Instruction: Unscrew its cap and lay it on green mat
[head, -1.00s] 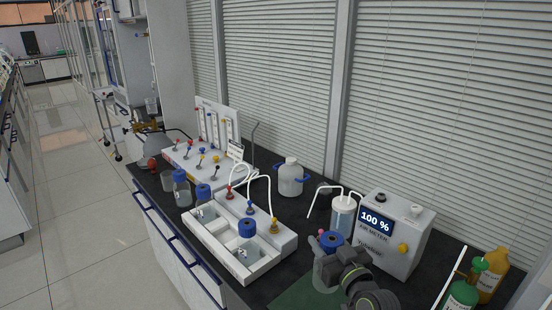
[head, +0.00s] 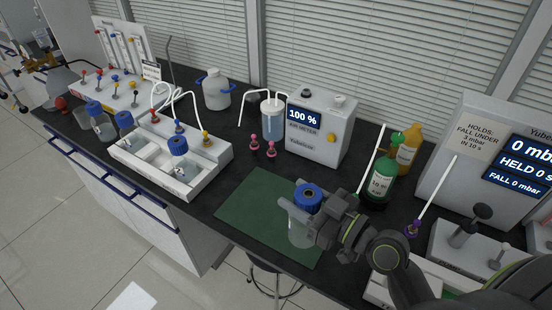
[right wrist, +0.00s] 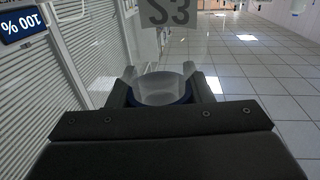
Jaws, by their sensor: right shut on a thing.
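A clear bottle (head: 299,237) with a blue screw cap (head: 309,197) is upright in my right gripper (head: 306,207). The grey fingers are shut on the bottle around its upper end, close under the cap. The cap is on the bottle. In the right wrist view, which is upside down, the clear bottle (right wrist: 163,88) and a blue rim show between the fingers. The green mat (head: 252,208) lies flat on the dark bench, partly behind the bottle. I cannot tell whether the bottle touches the mat. My left gripper is out of view.
The air meter (head: 318,130) stands behind the mat, with two pink-topped fittings (head: 263,147) nearby. A white tray (head: 147,178) with a blue-capped bottle is left. A green bottle (head: 379,181) and a pressure display unit (head: 490,165) are right. The mat's left part is bare.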

